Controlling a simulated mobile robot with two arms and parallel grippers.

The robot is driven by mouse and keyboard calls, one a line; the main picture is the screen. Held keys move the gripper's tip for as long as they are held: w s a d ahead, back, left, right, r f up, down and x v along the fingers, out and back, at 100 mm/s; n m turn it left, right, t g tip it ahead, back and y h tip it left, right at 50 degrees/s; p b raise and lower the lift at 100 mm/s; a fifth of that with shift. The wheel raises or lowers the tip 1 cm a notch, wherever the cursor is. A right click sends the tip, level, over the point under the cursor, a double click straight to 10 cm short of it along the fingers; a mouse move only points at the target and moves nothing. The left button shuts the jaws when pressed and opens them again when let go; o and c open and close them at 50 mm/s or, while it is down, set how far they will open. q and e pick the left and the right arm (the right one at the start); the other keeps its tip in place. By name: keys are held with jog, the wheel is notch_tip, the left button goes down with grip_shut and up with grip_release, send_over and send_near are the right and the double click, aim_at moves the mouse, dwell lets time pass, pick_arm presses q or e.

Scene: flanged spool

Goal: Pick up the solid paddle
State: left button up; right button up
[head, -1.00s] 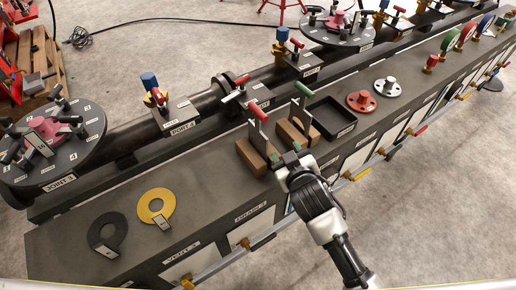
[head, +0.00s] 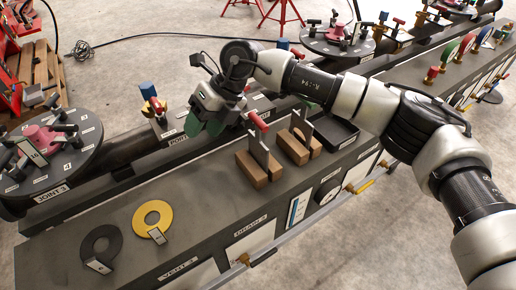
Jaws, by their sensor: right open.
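Two upright paddles stand in slotted wooden blocks on the bench. The grey paddle (head: 258,150) with the red handle looks solid and stands in the left block (head: 250,170). The paddle (head: 303,124) in the right block (head: 292,148) seems to have an opening; its top is hidden behind my right arm. My left gripper is not in view.
A black ring (head: 83,244) and a yellow ring (head: 140,214), each with a tab, lie flat at the front left of the bench. A black tray (head: 343,131) is right of the blocks. Pipes with valves run behind.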

aim_at(258, 119)
jog(key=w+d+r+t+h, duration=0.1)
jog(key=w+d+h, duration=0.1)
jog(key=d, duration=0.1)
jog(key=w+d+r+m+h, duration=0.1)
jog(key=w+d+h, duration=0.1)
jog(key=d, duration=0.2)
jog(key=w+d+r+t+h, duration=0.1)
jog(key=w+d+r+h, duration=0.1)
jog(key=d, duration=0.1)
jog(key=shift+w+d+r+t+h, duration=0.1)
jog(key=shift+w+d+t+h, duration=0.2)
jog(key=shift+w, duration=0.1)
jog(key=shift+d+f, duration=0.1)
jog(key=shift+f, duration=0.1)
notch_tip(258, 119, down, 5)
jog(key=shift+f, duration=0.15)
jog(key=f, duration=0.3)
jog(key=f+p, duration=0.1)
jog(key=f, duration=0.1)
jog(key=shift+d, duration=0.25)
grip_shut()
jog(key=shift+r, duration=0.15)
